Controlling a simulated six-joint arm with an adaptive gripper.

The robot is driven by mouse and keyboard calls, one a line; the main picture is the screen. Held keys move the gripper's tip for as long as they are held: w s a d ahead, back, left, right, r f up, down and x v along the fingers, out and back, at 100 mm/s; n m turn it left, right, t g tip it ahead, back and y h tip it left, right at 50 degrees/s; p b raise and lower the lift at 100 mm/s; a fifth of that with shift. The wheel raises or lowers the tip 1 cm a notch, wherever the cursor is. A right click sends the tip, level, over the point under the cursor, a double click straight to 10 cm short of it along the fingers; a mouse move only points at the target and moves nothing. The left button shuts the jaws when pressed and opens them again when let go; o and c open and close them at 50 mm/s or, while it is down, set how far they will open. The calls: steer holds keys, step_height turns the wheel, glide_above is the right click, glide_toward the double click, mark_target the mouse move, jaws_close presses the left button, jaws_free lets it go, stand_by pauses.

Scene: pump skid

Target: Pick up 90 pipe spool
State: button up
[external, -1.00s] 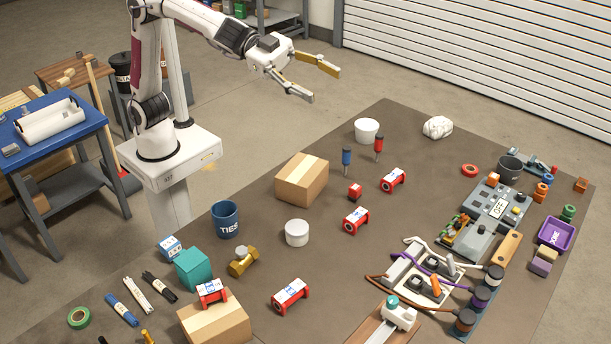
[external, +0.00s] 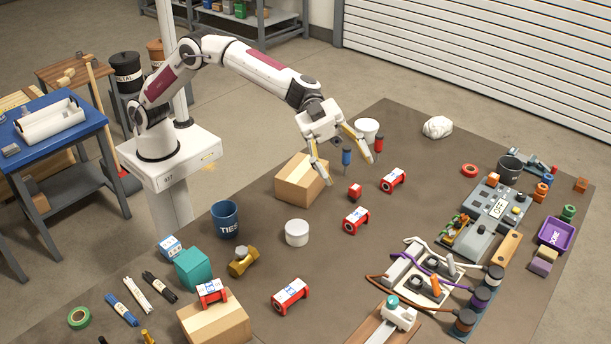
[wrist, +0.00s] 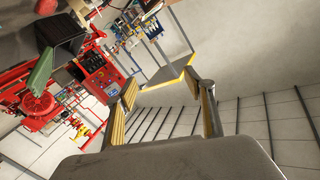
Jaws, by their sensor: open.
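Several red pipe spools with white labels lie on the brown mat: one at the upper right (external: 393,180), one at centre (external: 356,220), one at the lower middle (external: 290,295), and one on a cardboard box at lower left (external: 212,291). The labels are too small to read, so I cannot tell which is the 90. My gripper (external: 347,172) is open and empty, pointing down above the mat near the larger box. In the wrist view my gripper's fingers (wrist: 168,100) stand apart with nothing between them, and no spool is recognisable.
Cabled fixtures (external: 415,272) crowd the right. The mat's lower middle has clear room.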

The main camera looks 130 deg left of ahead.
step_height(320, 180, down, 9)
steer(key=d+m+g+h, duration=0.2)
steer(key=g, duration=0.1)
steer(key=m+g+h, duration=0.2)
steer(key=m+g, duration=0.1)
steer(key=g, duration=0.6)
glide_toward(288, 288)
steer(key=x, duration=0.2)
steer(key=shift+w+d, duration=0.2)
steer(key=shift+d, duration=0.05)
steer(key=shift+d, duration=0.1)
steer(key=shift+x, duration=1.3)
steer(key=shift+x, duration=2.55)
steer(key=shift+f, duration=0.1)
